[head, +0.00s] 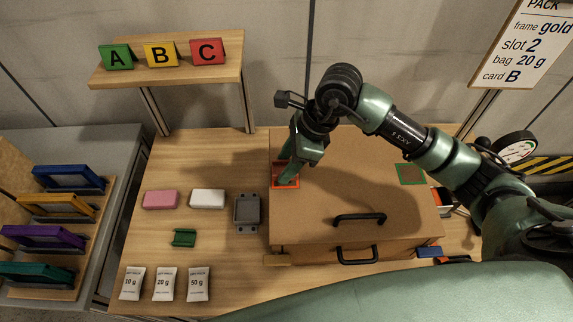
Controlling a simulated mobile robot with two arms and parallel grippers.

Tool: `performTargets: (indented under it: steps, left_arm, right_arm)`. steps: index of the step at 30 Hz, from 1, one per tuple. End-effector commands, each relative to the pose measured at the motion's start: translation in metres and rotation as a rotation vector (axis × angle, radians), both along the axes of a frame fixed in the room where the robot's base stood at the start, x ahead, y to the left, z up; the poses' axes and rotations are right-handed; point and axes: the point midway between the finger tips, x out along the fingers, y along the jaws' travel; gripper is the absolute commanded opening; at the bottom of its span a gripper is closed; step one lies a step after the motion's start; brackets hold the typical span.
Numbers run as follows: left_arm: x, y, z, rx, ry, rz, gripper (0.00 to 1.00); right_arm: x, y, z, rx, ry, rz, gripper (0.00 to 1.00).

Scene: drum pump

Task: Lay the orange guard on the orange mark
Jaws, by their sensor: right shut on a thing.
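My right gripper (287,180) points down at the left rear part of the brown box top (330,195). Orange (293,184) shows around and under its fingertips. It is shut on the orange guard, which is mostly hidden by the fingers. I cannot clearly separate the guard from the orange mark at this spot, nor tell whether the guard touches the top. My left gripper is not in view.
Black handles (359,219) stand on the box's top and front. Left of it are a grey tray (247,211), a green bracket (184,238), pink (160,199) and white (207,199) blocks, and weight bags (165,284). A card shelf (170,75) stands behind.

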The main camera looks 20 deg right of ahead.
Motion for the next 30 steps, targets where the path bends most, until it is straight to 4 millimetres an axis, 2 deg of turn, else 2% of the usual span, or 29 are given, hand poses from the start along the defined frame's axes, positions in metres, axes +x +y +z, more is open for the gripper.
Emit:
performTargets:
  steps: [4,15,16,18,30]
  left_arm:
    - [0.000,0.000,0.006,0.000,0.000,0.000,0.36]
    - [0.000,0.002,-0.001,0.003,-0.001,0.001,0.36]
    - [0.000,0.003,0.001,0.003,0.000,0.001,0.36]
    - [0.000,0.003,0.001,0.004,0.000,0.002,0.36]
    - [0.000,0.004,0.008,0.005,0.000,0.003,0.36]
  right_arm:
    - [-0.001,0.000,-0.018,0.001,0.002,0.000,0.04]
    - [0.000,0.000,-0.023,0.001,-0.001,0.001,0.04]
    - [0.000,0.000,-0.022,0.001,-0.001,0.001,0.48]
    - [0.000,0.000,-0.021,0.001,0.000,0.000,0.65]
    - [0.000,0.000,-0.016,0.001,0.001,0.000,0.65]
